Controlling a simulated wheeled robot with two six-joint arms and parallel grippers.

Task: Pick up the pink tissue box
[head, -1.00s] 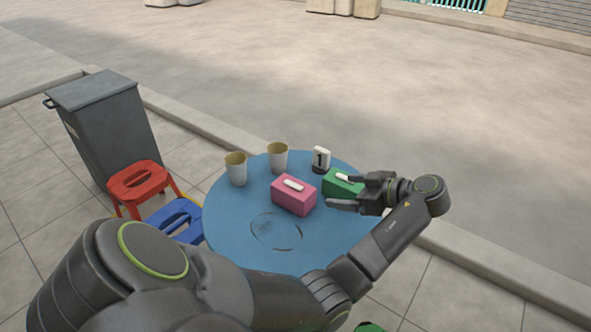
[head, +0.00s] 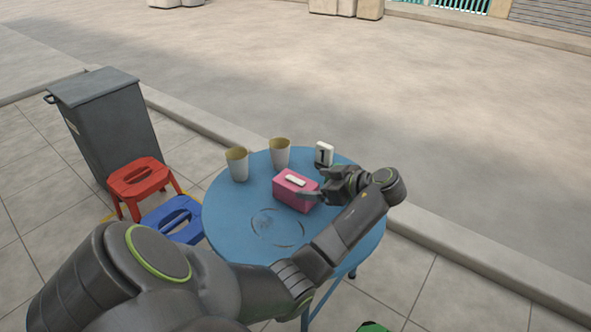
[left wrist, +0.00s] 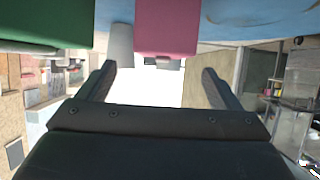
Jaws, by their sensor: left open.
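The pink tissue box (head: 294,190), with a white tissue on top, sits near the middle of the round blue table (head: 228,218). My left gripper (head: 311,184) is open at the box's right side, its fingertips at or very near the box. Whether they touch it I cannot tell. In the left wrist view, which looks upside down, the pink box (left wrist: 167,28) is at the top centre, beyond the gap between the spread fingers (left wrist: 157,82). My right gripper is not in view.
The green box (left wrist: 45,22) shows in the left wrist view but is hidden behind my gripper in the head view. Two cups (head: 237,165) (head: 280,154) and a number stand (head: 324,153) are at the table's back. Red (head: 138,180) and blue stools (head: 172,217) and a grey bin (head: 105,120) stand left.

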